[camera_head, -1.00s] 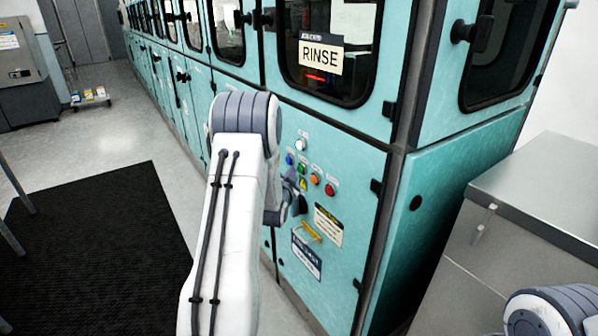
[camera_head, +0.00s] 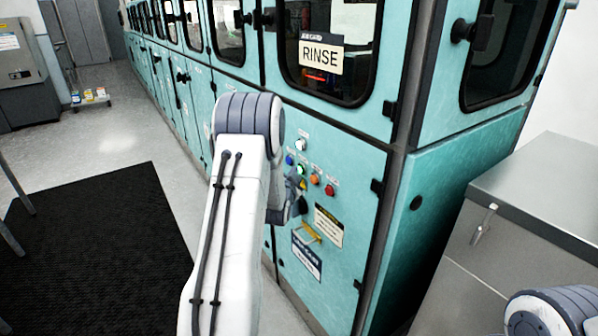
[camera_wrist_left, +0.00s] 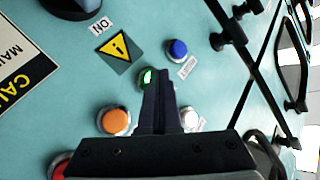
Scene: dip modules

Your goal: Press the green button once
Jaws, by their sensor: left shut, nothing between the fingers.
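The green button (camera_head: 301,169) is on the control panel of the teal machine, between the blue and orange buttons. In the left wrist view the green button (camera_wrist_left: 147,77) is partly covered by my fingertips. My left gripper (camera_head: 295,180) is shut and empty, pointing at the panel. In the wrist view its fingertips (camera_wrist_left: 160,78) overlap the right part of the green button; I cannot tell whether they touch it. My right gripper is out of view; only part of my right arm shows at the lower right.
Close by are a blue button (camera_wrist_left: 177,48), an orange button (camera_wrist_left: 116,121), a white button (camera_wrist_left: 189,117) and a red button (camera_head: 329,190). A black knob (camera_head: 299,206) sits below. A grey metal cabinet (camera_head: 540,200) stands at right. A black mat (camera_head: 95,250) lies on the floor.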

